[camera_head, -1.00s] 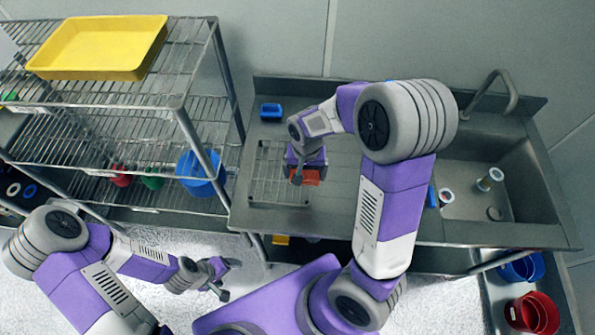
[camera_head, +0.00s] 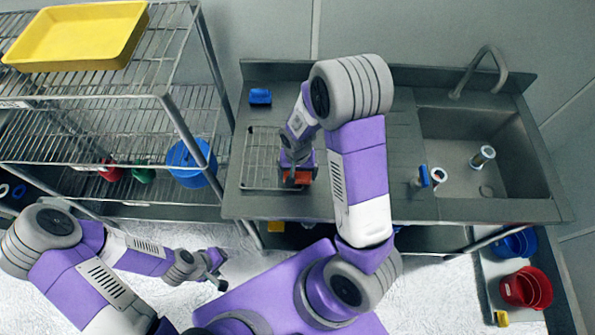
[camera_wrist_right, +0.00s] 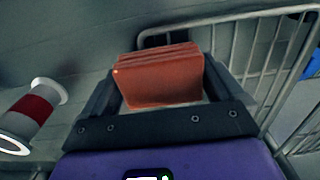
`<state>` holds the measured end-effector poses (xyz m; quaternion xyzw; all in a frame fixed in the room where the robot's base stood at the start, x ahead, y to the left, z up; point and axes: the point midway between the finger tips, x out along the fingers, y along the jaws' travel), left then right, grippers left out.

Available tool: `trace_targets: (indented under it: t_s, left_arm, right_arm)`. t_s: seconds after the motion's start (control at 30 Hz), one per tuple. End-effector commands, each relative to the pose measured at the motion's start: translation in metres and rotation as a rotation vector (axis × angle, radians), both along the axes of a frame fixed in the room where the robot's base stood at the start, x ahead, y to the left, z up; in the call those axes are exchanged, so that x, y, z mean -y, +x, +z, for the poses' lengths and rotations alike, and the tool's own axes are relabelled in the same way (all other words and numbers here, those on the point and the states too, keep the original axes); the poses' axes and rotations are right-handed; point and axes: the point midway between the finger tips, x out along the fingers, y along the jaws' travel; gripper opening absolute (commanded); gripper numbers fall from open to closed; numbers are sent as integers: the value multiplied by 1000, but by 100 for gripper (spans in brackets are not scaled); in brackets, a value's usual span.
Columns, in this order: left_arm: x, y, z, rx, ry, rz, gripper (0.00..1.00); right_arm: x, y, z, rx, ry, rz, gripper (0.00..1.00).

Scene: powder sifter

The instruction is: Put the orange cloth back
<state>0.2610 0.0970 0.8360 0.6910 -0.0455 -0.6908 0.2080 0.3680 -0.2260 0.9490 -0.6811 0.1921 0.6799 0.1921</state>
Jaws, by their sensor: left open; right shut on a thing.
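The orange cloth (camera_head: 303,177) is a folded orange-red block. In the right wrist view the cloth (camera_wrist_right: 160,78) stands between the two dark fingers, its layered edge facing up. My right gripper (camera_head: 298,172) is shut on it, over the right part of the wire rack on the counter. I cannot tell whether the cloth touches the rack or counter. My left gripper (camera_head: 214,270) is open and empty, low at the left in front of the shelf, far from the cloth.
The wire rack (camera_head: 262,150) lies on the steel counter (camera_head: 408,130), with a blue item (camera_head: 260,97) behind it. A sink (camera_head: 455,180) is at the right. A wire shelf (camera_head: 70,150) with a yellow tray (camera_head: 75,40) and blue bucket (camera_head: 190,165) stands left.

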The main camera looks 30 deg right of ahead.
Motion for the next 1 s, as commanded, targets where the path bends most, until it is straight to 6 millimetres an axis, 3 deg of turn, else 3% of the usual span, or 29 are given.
trace_targets:
  t_s: [0.07,0.1,0.13,0.47,1.0]
  left_arm:
    - [0,0,-3,0,0,0,79]
    - [0,0,-4,0,0,0,79]
    - [0,0,-3,0,0,0,79]
    - [0,0,2,0,0,0,79]
    - [0,0,17,0,0,0,79]
  right_arm:
    - [0,0,-4,0,0,0,70]
    - [0,0,-4,0,0,0,96]
    - [0,0,-3,0,0,0,100]
    - [0,0,2,0,0,0,100]
    - [0,1,105,4,1,1,100]
